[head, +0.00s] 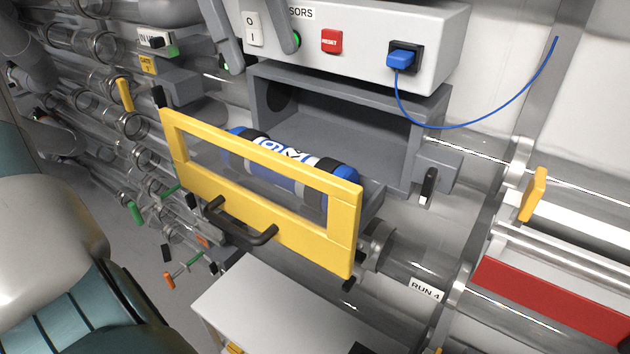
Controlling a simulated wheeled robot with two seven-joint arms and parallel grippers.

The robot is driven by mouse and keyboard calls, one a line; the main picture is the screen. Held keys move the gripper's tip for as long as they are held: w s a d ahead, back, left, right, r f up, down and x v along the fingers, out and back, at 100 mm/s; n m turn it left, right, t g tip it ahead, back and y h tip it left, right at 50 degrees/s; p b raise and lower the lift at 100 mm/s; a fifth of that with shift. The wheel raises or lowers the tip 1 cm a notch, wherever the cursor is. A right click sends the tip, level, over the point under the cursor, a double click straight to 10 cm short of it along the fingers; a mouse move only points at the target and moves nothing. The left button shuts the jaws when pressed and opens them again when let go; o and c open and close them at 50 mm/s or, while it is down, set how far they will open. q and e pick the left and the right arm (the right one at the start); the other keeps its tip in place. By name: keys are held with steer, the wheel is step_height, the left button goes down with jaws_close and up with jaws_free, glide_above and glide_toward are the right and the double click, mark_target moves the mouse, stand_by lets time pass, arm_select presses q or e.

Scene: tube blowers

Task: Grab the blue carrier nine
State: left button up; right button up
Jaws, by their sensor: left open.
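The blue carrier (293,155) is a cylinder with blue ends, dark bands and a white-and-blue marked middle. It lies on its side behind the yellow-framed drawer front (345,230). The frame's top bar hides part of it, and more shows through the window. The marking is partly covered, so I cannot read it fully. My left gripper (264,59) shows at the top edge as two grey fingers spread apart over the panel. It is open and empty, above and apart from the carrier. My right gripper is not in view.
The drawer stands out from a grey housing (350,115), with a black handle (240,225) on its front. A blue cable (480,122) hangs from the switch panel (365,30). Clear tubes fill the left. A white surface (270,310) is below.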

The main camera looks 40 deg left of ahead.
arm_select(q)
steer(key=shift+w+d+f, duration=0.1)
steer(key=shift+w+f, duration=0.1)
steer(key=shift+f, duration=0.05)
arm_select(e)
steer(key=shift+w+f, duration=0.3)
arm_select(q)
steer(key=shift+s, duration=0.2)
steer(key=p, duration=0.2)
glide_toward(301, 155)
steer(key=x, duration=0.4)
steer(key=shift+d+f+p, duration=0.1)
steer(key=shift+f+p, duration=0.2)
steer(key=shift+p, duration=0.1)
steer(key=shift+d+f, duration=0.15)
steer(key=shift+f, duration=0.2)
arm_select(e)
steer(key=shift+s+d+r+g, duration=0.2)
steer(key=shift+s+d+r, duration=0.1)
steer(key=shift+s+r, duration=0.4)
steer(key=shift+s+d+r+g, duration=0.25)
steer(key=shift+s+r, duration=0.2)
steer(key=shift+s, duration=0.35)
